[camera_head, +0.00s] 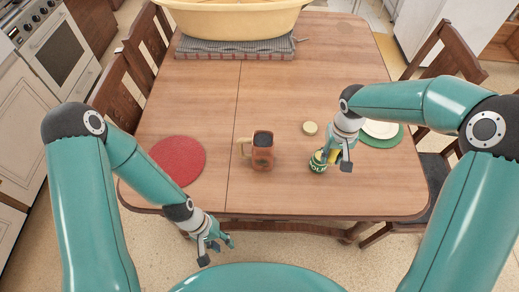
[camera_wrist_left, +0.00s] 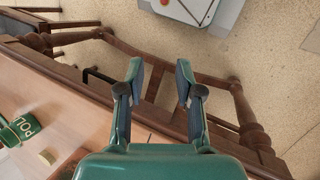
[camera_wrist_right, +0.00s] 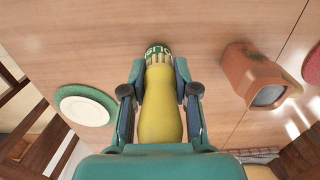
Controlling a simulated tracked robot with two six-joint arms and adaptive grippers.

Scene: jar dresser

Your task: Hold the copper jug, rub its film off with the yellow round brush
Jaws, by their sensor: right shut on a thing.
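The copper jug (camera_head: 264,158) stands upright on the table, its pale handle to the left. It also shows in the right wrist view (camera_wrist_right: 245,72). The yellow round brush (camera_wrist_right: 160,110) is between the fingers of my right gripper (camera_wrist_right: 159,93), which is shut on it. Its pale bristles point down at the green polish tin (camera_head: 317,167); whether they touch the contents is unclear. The tin also shows in the left wrist view (camera_wrist_left: 17,131). My left gripper (camera_wrist_left: 158,82) is open and empty, low by the table's front edge, apart from the jug.
A red round mat (camera_head: 178,160) is at left. A plate (camera_head: 381,128) sits on a green mat (camera_head: 385,143) at right. A large basin (camera_head: 235,20) stands on a grey cloth (camera_head: 225,48) at the back. Chairs flank the table.

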